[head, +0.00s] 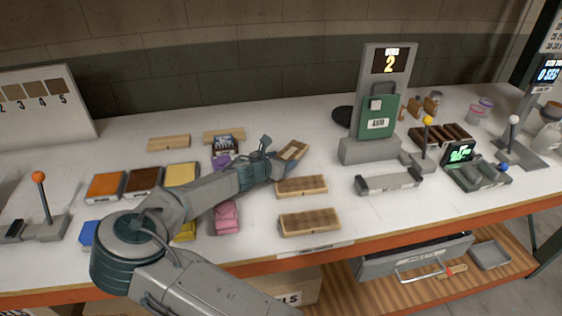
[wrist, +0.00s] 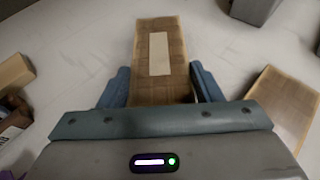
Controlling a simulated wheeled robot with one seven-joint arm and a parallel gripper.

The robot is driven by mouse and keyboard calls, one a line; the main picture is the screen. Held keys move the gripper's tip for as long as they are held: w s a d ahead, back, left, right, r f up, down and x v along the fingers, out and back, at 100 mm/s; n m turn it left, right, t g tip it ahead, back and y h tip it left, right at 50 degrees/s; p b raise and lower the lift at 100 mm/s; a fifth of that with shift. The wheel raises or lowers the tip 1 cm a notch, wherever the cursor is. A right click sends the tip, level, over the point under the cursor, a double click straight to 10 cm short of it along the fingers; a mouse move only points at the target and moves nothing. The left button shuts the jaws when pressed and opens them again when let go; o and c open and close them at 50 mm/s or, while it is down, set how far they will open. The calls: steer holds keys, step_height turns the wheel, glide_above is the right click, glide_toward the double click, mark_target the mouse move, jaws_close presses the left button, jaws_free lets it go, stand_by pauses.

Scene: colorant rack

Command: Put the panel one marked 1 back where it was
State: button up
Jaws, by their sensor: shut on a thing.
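My gripper (head: 278,156) is shut on a brown wooden panel (head: 294,150), which is tilted in the head view. In the wrist view my gripper (wrist: 160,76) has one blue-grey finger on each side of this panel (wrist: 146,85), which carries a pale blank strip (wrist: 158,54). I can read no number 1 on it. Two similar wooden panels lie on the table in the head view, one in the middle (head: 302,187) and one near the front edge (head: 310,223). A panel (wrist: 288,108) also lies to the right in the wrist view.
A display board (head: 40,103) with swatches and numbers stands at the left. Light wooden blocks (head: 169,143) lie behind colored blocks (head: 106,186). Levers stand at both sides.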

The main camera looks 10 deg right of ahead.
steer(key=shift+f, duration=0.5)
steer(key=o, duration=1.1)
steer(key=b+v, duration=0.1)
steer(key=v, duration=1.1)
steer(key=shift+r, duration=0.15)
